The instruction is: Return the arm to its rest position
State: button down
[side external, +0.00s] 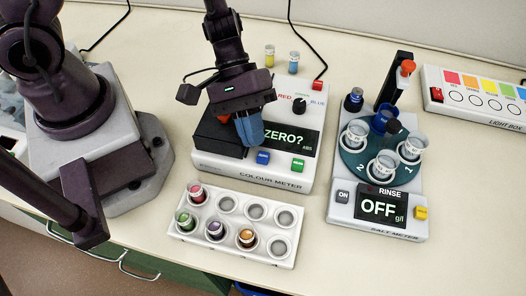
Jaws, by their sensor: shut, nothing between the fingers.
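My gripper (249,130) is in the side external view, with blue fingers pointing down. The fingers are together and hold nothing. It hangs over the colour meter (210,162), in front of the left part of its display, which reads "ZERO?". I cannot tell whether the fingertips touch the meter. My gripper and wrist hide part of the meter's black block (214,138).
A white rack (272,236) with several coloured vials stands in front of the meter. The light box (463,113) is far right. Two small vials (270,56) stand behind. Bench at front right is clear.

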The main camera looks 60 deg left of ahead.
jog(key=shift+d+r, duration=0.15)
jog(key=shift+r, duration=0.55)
jog(key=shift+s+a+r+m+g+y, duration=0.5)
jog(key=shift+s+a+r+m+g, duration=0.3)
jog(key=shift+s+a+m, duration=0.2)
jog(key=s+a+r+m+t+y, duration=0.1)
jog(key=a+r+m+t+y, duration=0.1)
jog(key=a+r+t+y, duration=0.2)
jog(key=s+a+r+m+t+y, duration=0.1)
jog(key=a+r+m+t+y, duration=0.2)
jog(key=a+r, duration=0.7)
notch_tip(320, 180, up, 7)
jog(key=shift+a+f+t+y, duration=0.1)
jog(key=shift+a+t+y, duration=0.25)
jog(key=shift+t, duration=0.55)
